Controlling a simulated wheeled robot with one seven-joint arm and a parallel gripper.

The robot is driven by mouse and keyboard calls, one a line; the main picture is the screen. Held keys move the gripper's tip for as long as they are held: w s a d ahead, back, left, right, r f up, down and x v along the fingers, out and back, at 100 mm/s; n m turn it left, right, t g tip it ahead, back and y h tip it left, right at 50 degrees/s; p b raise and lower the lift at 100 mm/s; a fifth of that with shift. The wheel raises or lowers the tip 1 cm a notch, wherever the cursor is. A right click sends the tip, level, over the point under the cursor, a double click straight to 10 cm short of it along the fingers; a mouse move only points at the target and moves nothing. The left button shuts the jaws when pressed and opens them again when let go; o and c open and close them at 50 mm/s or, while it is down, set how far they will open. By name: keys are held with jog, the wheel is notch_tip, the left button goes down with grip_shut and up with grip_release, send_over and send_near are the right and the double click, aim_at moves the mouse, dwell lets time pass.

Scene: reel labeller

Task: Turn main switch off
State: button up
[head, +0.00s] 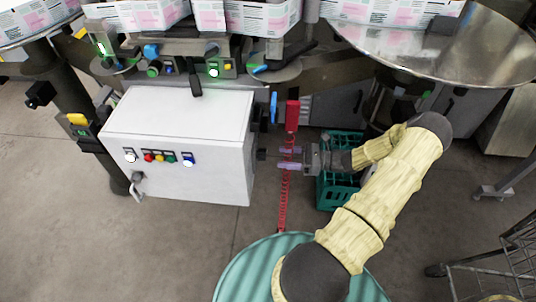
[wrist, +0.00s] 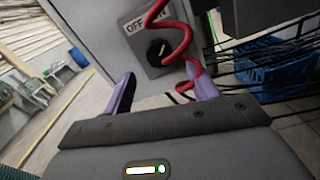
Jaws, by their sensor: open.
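The main switch is a black rotary knob (wrist: 158,53) on a grey plate marked OFF (wrist: 134,28), seen in the wrist view on the cabinet's side. A red coil partly covers the other label, and I cannot clearly tell which way the knob points. In the head view the white cabinet (head: 180,135) stands left of my gripper (head: 287,158), with a dark knob-like part (head: 261,154) on its right side. My gripper, also in the wrist view (wrist: 164,92), is open, its purple fingers pointing at the cabinet. The knob appears between and beyond the fingertips, apart from them.
A red coiled cord (head: 284,200) hangs by the fingers and crosses the wrist view (wrist: 183,45) in front of the switch plate. A green crate (head: 328,192) is under my arm. A round metal table (head: 450,50) is at upper right. Cabinet buttons (head: 160,157) face front.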

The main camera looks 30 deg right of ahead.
aim_at(262, 154)
jog(key=x, duration=0.6)
jog(key=shift+a, duration=0.2)
jog(key=shift+w, duration=0.15)
jog(key=shift+c, duration=0.5)
jog(key=c, duration=0.9)
